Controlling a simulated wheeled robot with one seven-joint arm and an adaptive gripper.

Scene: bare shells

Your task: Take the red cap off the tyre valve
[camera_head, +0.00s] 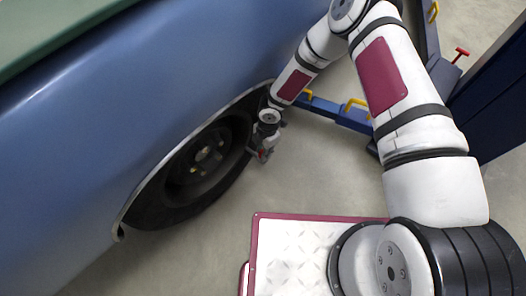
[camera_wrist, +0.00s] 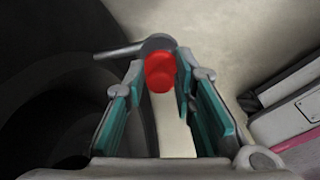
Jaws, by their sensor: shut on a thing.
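The red cap (camera_wrist: 160,72) is between the fingertips of my gripper (camera_wrist: 161,74) in the wrist view, and the jaws are shut on it. Just beyond it is the round grey end of the tyre valve (camera_wrist: 118,51), whose thin stem runs left towards the dark tyre (camera_wrist: 50,110). The cap overlaps that grey end in the picture; I cannot tell whether it still sits on it. In the head view my gripper (camera_head: 262,153) is beside the right edge of the tyre (camera_head: 165,205), with a small spot of red at its tips.
The blue car body (camera_head: 130,100) with its wheel arch fills the left. A blue lift arm (camera_head: 335,112) with yellow handles lies behind my gripper, and a dark blue post (camera_head: 495,100) stands at the right. Bare floor (camera_head: 240,190) is open to the right of the wheel.

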